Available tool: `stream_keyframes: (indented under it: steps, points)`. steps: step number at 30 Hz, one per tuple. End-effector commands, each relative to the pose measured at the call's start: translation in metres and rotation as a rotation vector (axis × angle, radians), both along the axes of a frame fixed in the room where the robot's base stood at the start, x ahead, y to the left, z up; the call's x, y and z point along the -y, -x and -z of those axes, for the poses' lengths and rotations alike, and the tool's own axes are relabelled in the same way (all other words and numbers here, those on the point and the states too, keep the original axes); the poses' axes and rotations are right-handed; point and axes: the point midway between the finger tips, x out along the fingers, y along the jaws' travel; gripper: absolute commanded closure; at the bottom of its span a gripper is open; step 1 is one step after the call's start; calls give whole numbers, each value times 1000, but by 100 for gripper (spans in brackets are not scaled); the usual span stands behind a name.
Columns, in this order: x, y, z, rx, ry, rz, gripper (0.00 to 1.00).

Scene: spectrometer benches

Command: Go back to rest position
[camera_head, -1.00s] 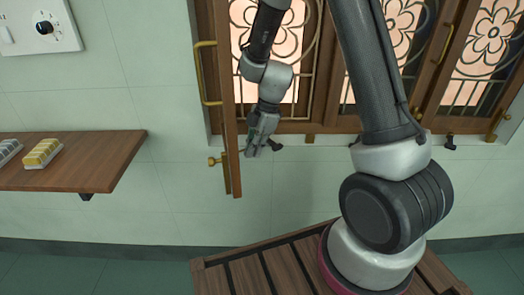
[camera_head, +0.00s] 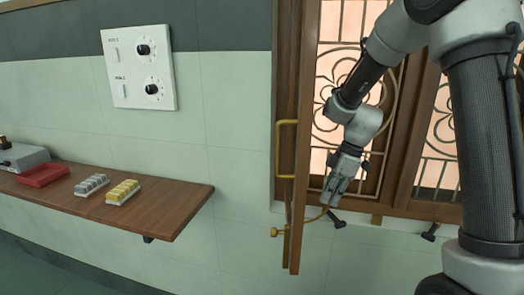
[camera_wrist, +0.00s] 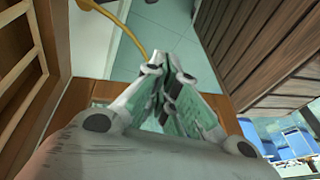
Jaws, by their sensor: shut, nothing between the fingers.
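My gripper (camera_head: 332,200) hangs fingers-down in front of the wooden window (camera_head: 400,190), just right of its open shutter (camera_head: 299,150). In the wrist view my gripper (camera_wrist: 160,62) has its fingertips together with nothing between them. A brass stay (camera_head: 318,216) runs close to the fingertips in the head view. A brass curved piece (camera_wrist: 118,24) shows beyond the fingertips in the wrist view. I cannot tell whether the fingers touch it.
A wall shelf (camera_head: 180,207) at left holds a yellow rack (camera_head: 122,192), a grey rack (camera_head: 91,185) and a red tray (camera_head: 42,174). A white two-knob panel (camera_head: 139,68) is on the wall. The wall between shelf and shutter is clear.

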Motion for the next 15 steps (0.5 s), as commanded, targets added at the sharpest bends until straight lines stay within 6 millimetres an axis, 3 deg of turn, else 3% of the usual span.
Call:
stream_keyframes:
  steps: [2, 5, 15]
  points:
    - [8, 18, 7, -103, 48, 178, 100]
    - [22, 42, -3, -190, 124, 425, 100]
    - [90, 148, -94, -164, 248, 1236, 100]
